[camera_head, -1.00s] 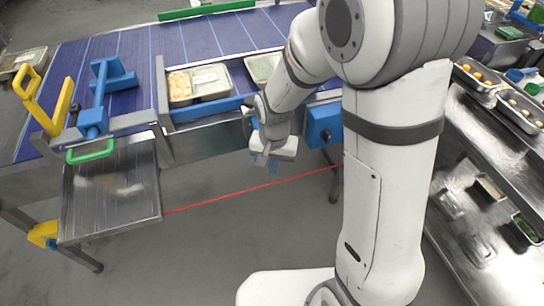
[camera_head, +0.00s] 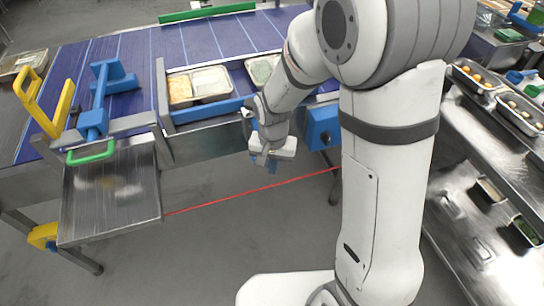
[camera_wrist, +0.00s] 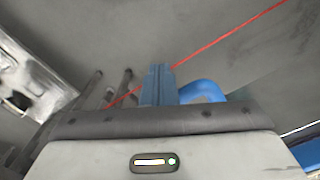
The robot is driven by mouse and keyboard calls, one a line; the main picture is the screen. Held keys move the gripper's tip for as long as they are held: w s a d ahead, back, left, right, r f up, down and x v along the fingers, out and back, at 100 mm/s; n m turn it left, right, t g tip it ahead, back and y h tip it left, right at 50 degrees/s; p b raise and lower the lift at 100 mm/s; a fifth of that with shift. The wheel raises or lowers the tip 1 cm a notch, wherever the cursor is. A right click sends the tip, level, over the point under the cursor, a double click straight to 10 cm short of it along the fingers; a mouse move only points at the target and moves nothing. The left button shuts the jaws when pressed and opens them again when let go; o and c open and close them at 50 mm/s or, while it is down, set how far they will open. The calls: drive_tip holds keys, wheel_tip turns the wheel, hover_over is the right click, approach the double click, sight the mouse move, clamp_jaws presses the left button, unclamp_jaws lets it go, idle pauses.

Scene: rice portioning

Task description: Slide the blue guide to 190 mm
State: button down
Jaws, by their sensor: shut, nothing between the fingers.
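A blue rail (camera_head: 208,109) runs along the near edge of the belt, in front of the food trays. A blue T-shaped piece (camera_head: 98,95) with a blue block at its near end lies across the belt at the left. I cannot tell which of them is the guide, and no millimetre scale is readable. My gripper (camera_head: 270,166) is shut and empty, pointing down in front of the belt's near side, to the right of the rail's middle. Its blue fingers (camera_wrist: 158,84) are together in the wrist view, with a blue curved part (camera_wrist: 203,90) beside them.
Trays of food (camera_head: 199,86) stand on the purple belt (camera_head: 140,48). A steel chute (camera_head: 112,195) with a green handle (camera_head: 90,153) and a yellow handle (camera_head: 55,105) are at the left. A blue box (camera_head: 323,126) is right of my gripper. A red line (camera_head: 240,194) crosses the grey floor.

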drive_tip(key=shift+w+a, duration=0.25)
drive_tip(key=shift+w, duration=0.7)
drive_tip(key=shift+w+a, duration=0.25)
drive_tip(key=shift+w, duration=0.65)
idle(1.1)
drive_tip(key=shift+s, duration=0.15)
drive_tip(key=shift+s+d, duration=0.25)
drive_tip(key=shift+s, duration=0.55)
drive_tip(key=shift+s+d, duration=0.25)
drive_tip(key=shift+s, duration=0.55)
drive_tip(key=shift+r, duration=0.1)
wheel_tip(320, 180, up, 9)
drive_tip(key=p, duration=0.6)
